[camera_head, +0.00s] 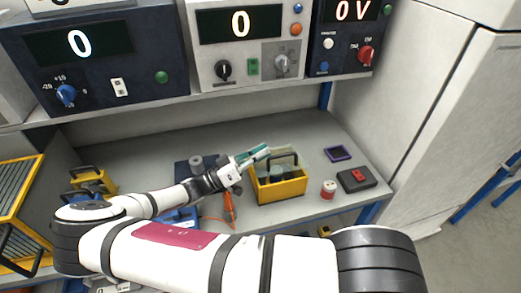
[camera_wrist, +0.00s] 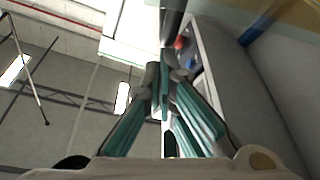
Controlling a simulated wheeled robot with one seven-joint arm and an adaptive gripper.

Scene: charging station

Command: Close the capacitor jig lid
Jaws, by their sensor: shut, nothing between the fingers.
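The capacitor jig (camera_head: 292,190) is a yellow open-topped box on the bench, right of the middle in the head view. Dark round shapes show inside it. A black handle frame (camera_head: 297,157) stands up over the box, and a pale see-through panel shows behind it; I cannot tell for sure whether this is the raised lid. My gripper (camera_head: 266,150) has teal fingers and is above the box's back left part, beside the handle. I cannot tell whether it touches anything. In the wrist view the fingers (camera_wrist: 165,78) come together, with nothing visible held.
An orange-handled tool (camera_head: 229,207) lies left of the jig. Instruments (camera_head: 243,40) fill the shelf above.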

